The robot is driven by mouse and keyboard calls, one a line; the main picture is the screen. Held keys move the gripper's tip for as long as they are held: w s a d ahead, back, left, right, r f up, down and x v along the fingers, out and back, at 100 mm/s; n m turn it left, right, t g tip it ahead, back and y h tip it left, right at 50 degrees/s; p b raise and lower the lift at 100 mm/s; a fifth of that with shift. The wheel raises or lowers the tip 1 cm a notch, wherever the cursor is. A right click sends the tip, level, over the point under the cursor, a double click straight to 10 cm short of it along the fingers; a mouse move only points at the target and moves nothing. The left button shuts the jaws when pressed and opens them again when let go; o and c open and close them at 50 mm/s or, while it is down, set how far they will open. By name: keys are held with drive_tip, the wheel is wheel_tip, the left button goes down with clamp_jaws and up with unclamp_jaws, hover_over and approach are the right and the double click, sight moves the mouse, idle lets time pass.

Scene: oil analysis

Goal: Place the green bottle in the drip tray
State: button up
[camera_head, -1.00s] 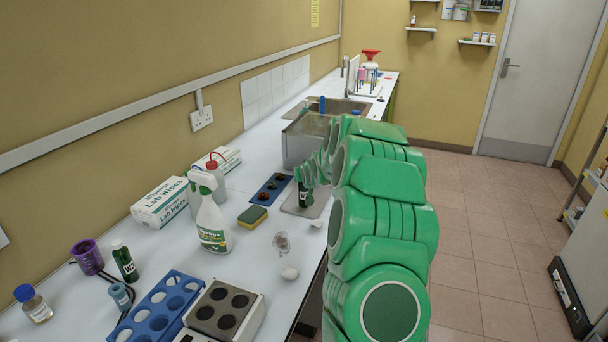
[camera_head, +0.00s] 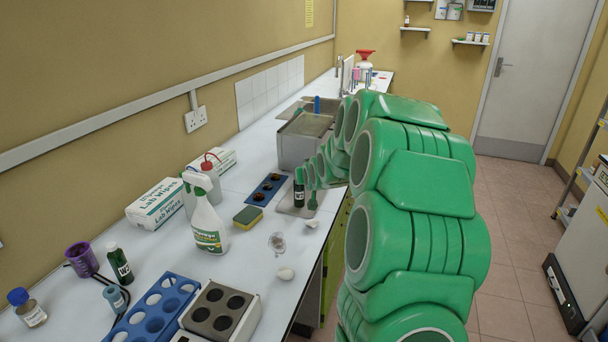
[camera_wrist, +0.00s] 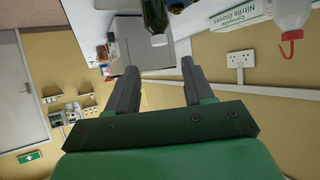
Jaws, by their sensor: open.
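A dark green bottle (camera_head: 299,193) with a pale label stands upright on the flat grey drip tray (camera_head: 286,209), by the bench's front edge. The bottle also shows at the top of the wrist view (camera_wrist: 155,18), beyond my fingertips. My gripper (camera_wrist: 160,66) is open, with nothing between its fingers. In the head view my arm reaches to just right of the bottle and hides part of the tray. A second dark green bottle (camera_head: 119,264) stands at the left of the bench.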

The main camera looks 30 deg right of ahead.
drive_tip(key=shift+s+r, duration=0.25)
drive_tip(key=shift+s, duration=0.15)
drive_tip(key=shift+a, duration=0.15)
drive_tip(key=s+a+r+n+g+y, duration=0.1)
drive_tip(key=s+a+g, duration=0.2)
drive_tip(key=s+a, duration=0.65)
drive_tip(key=s+a+r+n+g+y, duration=0.1)
drive_tip(key=s+a+g, duration=0.3)
drive_tip(key=s+a, duration=0.55)
drive_tip(key=s+a+g, duration=0.2)
drive_tip(key=s+g, duration=0.1)
drive_tip(key=s, duration=1.4)
drive_tip(key=s+a+g, duration=0.3)
drive_tip(key=s, duration=1.5)
drive_tip(key=shift+a+r+g+y, duration=0.25)
drive_tip(key=shift+r+g+y, duration=0.05)
drive_tip(key=shift+r+g, duration=0.15)
